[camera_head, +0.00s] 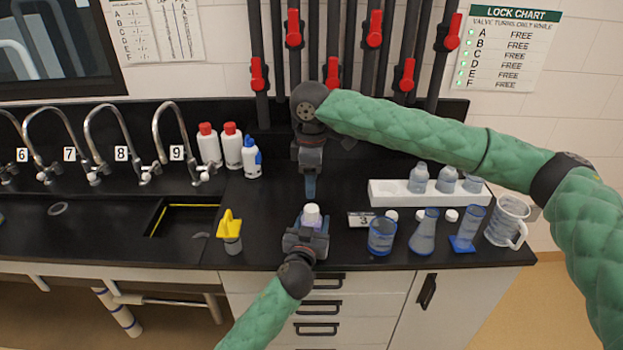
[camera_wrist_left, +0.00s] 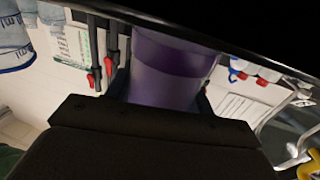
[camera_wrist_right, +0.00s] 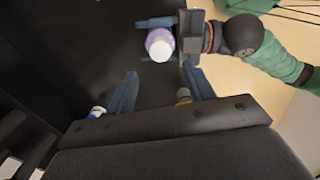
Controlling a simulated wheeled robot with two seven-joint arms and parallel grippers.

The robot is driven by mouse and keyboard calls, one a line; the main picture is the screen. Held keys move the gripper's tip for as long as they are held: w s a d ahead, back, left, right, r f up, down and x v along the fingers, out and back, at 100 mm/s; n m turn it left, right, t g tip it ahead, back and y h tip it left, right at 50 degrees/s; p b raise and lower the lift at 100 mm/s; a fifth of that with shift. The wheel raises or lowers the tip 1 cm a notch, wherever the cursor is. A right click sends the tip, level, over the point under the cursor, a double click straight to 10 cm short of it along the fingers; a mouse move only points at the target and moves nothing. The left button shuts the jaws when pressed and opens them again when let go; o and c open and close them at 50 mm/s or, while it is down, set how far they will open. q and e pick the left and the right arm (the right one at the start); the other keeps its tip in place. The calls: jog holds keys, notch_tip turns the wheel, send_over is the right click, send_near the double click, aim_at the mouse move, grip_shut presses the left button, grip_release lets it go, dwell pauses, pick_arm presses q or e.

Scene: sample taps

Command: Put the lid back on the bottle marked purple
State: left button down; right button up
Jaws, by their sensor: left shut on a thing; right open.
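The bottle with the purple band (camera_head: 311,215) stands upright in my left gripper (camera_head: 308,232), above the front of the counter. Its top is white and round; the right wrist view shows the bottle (camera_wrist_right: 160,45) from above, and the white top looks like a lid seated on it. The left wrist view shows its purple side (camera_wrist_left: 165,75) close up between the fingers. My right gripper (camera_head: 310,186) points down, open and empty, above and behind the bottle. Two small white lids (camera_head: 392,215) (camera_head: 452,215) lie on the counter to the right.
A white rack (camera_head: 380,197) holds several bottles, its left place empty. A numbered plate (camera_head: 361,219), blue beaker (camera_head: 382,237), flask (camera_head: 423,235), cylinder (camera_head: 467,232) and jug (camera_head: 507,222) stand right. A yellow-topped item (camera_head: 230,232) and sink (camera_head: 180,218) are left.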

aim_at(312, 208)
jog(key=shift+n, duration=0.4)
jog(key=shift+f, duration=4.05)
jog(key=shift+c, duration=0.4)
jog(key=c, duration=0.9)
jog(key=o, duration=1.1)
jog(key=shift+o, duration=0.2)
jog(key=shift+r, duration=0.15)
